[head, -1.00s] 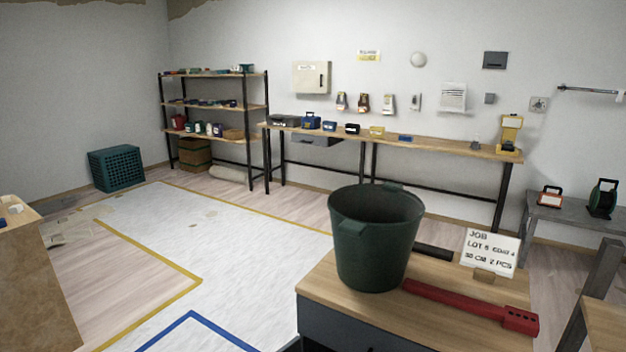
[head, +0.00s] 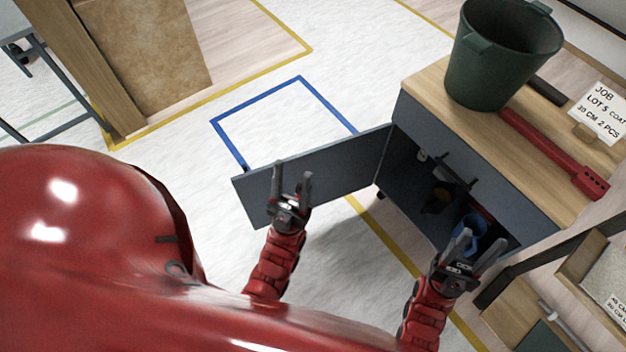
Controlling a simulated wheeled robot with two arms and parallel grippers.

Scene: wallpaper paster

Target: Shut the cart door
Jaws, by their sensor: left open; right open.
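The cart (head: 547,216) stands at the right with a wooden top and a dark grey body. Its door (head: 340,167) is swung wide open to the left, hinged at the cart's left front edge. Inside the cart are a blue container (head: 468,232) and some dark and yellowish items, partly hidden. My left gripper (head: 292,180) is open in front of the door's outer part; I cannot tell whether it touches it. My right gripper (head: 481,248) is open and empty in front of the cart's opening, overlapping the blue container in view.
A green bucket (head: 503,58), a red tool (head: 552,150) and a job card (head: 603,112) are on the cart top. A wooden bench (head: 516,318) is close at the lower right. The floor left of the door, with a blue taped outline (head: 228,142), is clear.

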